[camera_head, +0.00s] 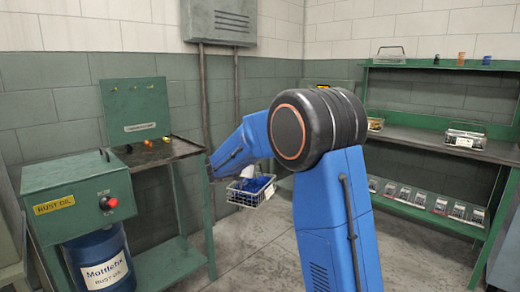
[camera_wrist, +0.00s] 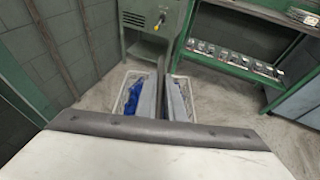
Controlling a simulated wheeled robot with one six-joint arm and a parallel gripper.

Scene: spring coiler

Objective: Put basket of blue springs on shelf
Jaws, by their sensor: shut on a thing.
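A wire basket (camera_head: 247,198) with blue springs (camera_head: 258,184) hangs in the air from my gripper (camera_head: 228,170), left of the middle in the head view. In the wrist view, my gripper (camera_wrist: 163,97) is shut, and the basket (camera_wrist: 128,98) shows on both sides of its fingers. The blue springs (camera_wrist: 133,98) show on the left side; the fingers hide the basket's middle. The green shelf (camera_head: 410,138) stands at the right, apart from the basket. Its lower part also shows in the wrist view (camera_wrist: 225,68).
Other wire baskets (camera_head: 464,140) and cups (camera_head: 487,60) stand on the shelf, with small bins (camera_head: 420,200) low down. Between the middle-level baskets is bare board. At the left are a green workbench (camera_head: 190,150) and an oil drum (camera_head: 100,262). Floor between is clear.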

